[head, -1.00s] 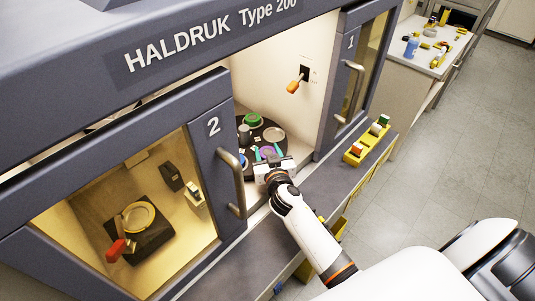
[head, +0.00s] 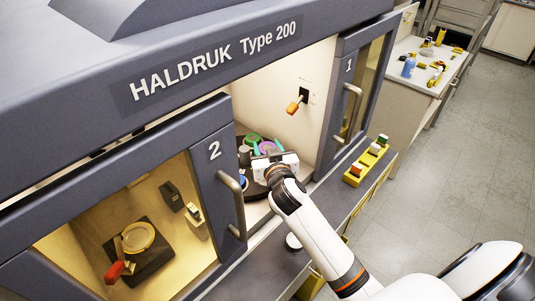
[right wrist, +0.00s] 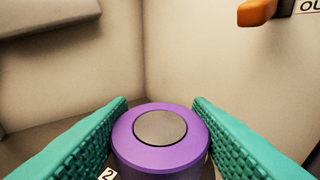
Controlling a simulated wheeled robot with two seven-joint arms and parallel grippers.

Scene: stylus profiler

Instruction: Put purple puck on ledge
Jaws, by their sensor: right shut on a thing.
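The purple puck (head: 267,147) is in the open middle bay of the machine, partly hidden by my right gripper (head: 269,154). In the right wrist view the puck (right wrist: 160,139) has a grey round top and sits between the two teal fingers, which are shut on it. I cannot tell whether it is clear of the dark round plate (head: 252,190) below. The dark grey ledge (head: 338,190) runs along the front of the machine, under my right arm. My left gripper is not in view.
A green puck (head: 252,139) and other small pieces stand on the plate. An orange lever (head: 293,107) juts from the bay's wall. Door 2's handle (head: 232,205) stands left of my arm. A pale round thing (head: 293,242) and a yellow block rack (head: 366,164) are on the ledge.

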